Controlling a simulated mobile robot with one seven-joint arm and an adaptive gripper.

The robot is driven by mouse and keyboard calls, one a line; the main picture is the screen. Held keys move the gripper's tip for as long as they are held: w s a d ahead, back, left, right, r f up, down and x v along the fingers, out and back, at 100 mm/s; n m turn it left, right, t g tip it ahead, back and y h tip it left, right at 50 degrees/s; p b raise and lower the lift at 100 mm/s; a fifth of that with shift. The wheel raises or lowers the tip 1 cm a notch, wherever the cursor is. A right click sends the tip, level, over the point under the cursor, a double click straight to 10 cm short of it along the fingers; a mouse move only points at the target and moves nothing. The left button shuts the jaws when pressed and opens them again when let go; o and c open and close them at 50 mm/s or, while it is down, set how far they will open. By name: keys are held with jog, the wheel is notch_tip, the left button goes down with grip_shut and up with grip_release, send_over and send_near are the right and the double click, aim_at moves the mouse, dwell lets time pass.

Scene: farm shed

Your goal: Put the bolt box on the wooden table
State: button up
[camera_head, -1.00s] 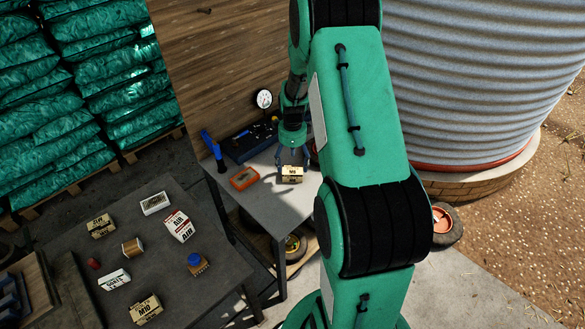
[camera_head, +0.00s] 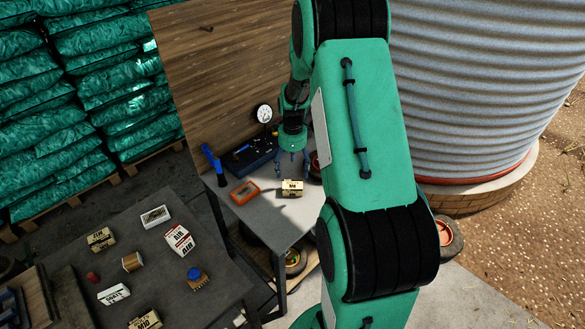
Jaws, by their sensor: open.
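A small tan carton with dark lettering (camera_head: 291,188), which looks like a bolt box, sits upright on the light grey tabletop (camera_head: 268,214). My gripper (camera_head: 292,171) points down just above and behind it, with its blue fingers spread and empty. The fingers look apart from the carton. Similar tan cartons stand on the dark table at lower left, one at the back (camera_head: 101,239) and one at the front edge of the picture (camera_head: 146,320). I cannot tell from the surfaces which table is wooden.
An orange meter (camera_head: 245,193), a blue-handled tool (camera_head: 214,163) and a dark tool case (camera_head: 250,155) lie left of my gripper. The dark table (camera_head: 178,290) also holds a white-red box (camera_head: 179,239), a spool (camera_head: 132,261) and a blue-capped jar (camera_head: 195,277). A corrugated tank (camera_head: 470,90) stands at right.

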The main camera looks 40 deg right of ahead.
jog(key=s+a+r+n+t, duration=0.1)
jog(key=s+a+r+n, duration=0.1)
jog(key=a+r+n, duration=0.65)
jog(key=s+a+r+n+t, duration=0.15)
jog(key=a+r+n, duration=0.25)
jog(key=a+r, duration=0.95)
jog(key=s+a+r+n+t, duration=0.1)
jog(key=s+a+r+n, duration=0.4)
jog(key=s, duration=0.5)
jog(key=s+a+r+n+t, duration=0.2)
jog(key=s+a+r+n, duration=0.4)
jog(key=s+a+n, duration=0.3)
jog(key=shift+s+a, duration=0.6)
jog(key=shift+s, duration=0.1)
